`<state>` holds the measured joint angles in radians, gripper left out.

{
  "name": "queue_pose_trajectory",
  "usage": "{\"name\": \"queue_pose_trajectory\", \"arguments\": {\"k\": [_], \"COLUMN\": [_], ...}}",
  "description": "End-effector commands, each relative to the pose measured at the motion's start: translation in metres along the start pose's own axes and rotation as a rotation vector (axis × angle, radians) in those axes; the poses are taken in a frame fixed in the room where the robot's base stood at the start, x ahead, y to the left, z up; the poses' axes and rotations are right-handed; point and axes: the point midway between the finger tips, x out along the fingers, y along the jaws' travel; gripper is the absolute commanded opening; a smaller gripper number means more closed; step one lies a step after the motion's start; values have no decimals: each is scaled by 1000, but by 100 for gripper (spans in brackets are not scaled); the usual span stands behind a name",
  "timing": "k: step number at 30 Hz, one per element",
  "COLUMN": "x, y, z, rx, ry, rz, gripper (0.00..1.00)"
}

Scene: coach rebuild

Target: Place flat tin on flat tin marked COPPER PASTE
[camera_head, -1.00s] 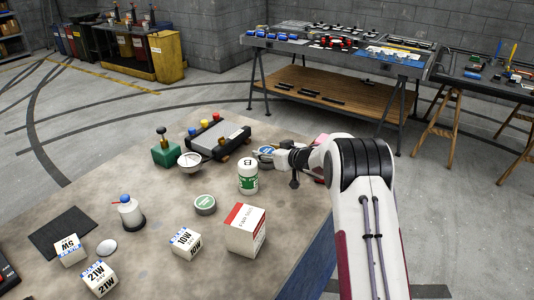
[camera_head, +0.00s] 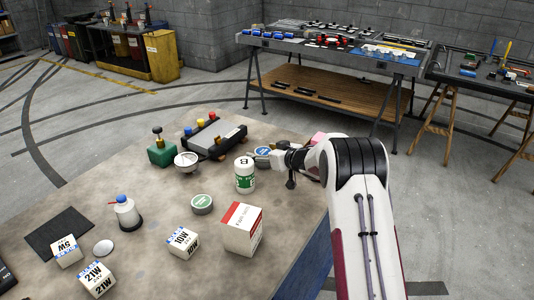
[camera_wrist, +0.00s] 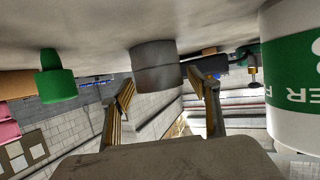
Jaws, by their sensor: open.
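A flat tin with a blue lid label (camera_head: 262,154) stands on the bench, just left of my gripper (camera_head: 281,160) in the head view. A second flat tin with a pale green label (camera_head: 202,203) stands nearer the front of the bench. The lettering on both labels is too small to read. In the wrist view, which looks upside down, a plain grey tin side (camera_wrist: 157,66) shows ahead, between the fingertips of my gripper (camera_wrist: 163,88). The fingers are apart and hold nothing. The grey tin appears to be the blue-labelled one.
A white and green canister (camera_head: 245,176) stands close beside my gripper; it fills the right of the wrist view (camera_wrist: 292,75). Bare bench surface surrounds the green-labelled tin.

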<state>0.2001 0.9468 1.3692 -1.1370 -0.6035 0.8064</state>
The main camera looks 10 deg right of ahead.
Motion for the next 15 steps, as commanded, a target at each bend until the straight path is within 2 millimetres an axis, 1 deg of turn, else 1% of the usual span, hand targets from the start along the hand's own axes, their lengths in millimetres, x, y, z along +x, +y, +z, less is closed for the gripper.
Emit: {"name": "queue_pose_trajectory", "arguments": {"k": [8,15], "x": [-8,-28], "y": [0,1], "z": [-3,-3], "rx": [0,1], "ry": [1,0], "rz": [1,1], "gripper": [61,61]}}
